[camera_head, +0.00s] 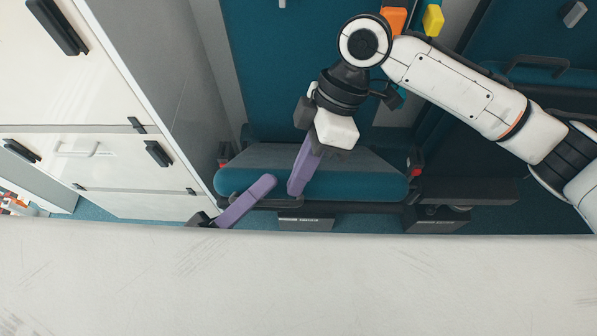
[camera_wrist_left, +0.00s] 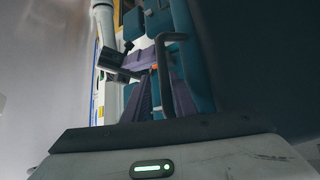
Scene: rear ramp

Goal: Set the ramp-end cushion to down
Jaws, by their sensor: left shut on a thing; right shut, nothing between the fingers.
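The ramp-end cushion (camera_head: 350,187) is a wide teal pad with a sloping grey face, in the middle of the head view; it appears to lie out from the teal panel behind it. My left gripper (camera_head: 271,180), with a purple finger, comes in from the lower left and is shut at the cushion's left front edge. Its purple fingers (camera_wrist_left: 145,95) show in the left wrist view, but what lies between them is hidden. My right gripper (camera_head: 296,190) is shut and empty, pointing down over the front edge, close to the left fingertip. Whether it touches the cushion is unclear.
White cabinets (camera_head: 95,170) with black handles stand at left. Red parts (camera_head: 413,162) flank the cushion. Dark boxes (camera_head: 437,220) are below it. Orange (camera_head: 394,18) and yellow (camera_head: 433,20) items are at the top. A pale surface (camera_head: 300,280) hides the lower foreground.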

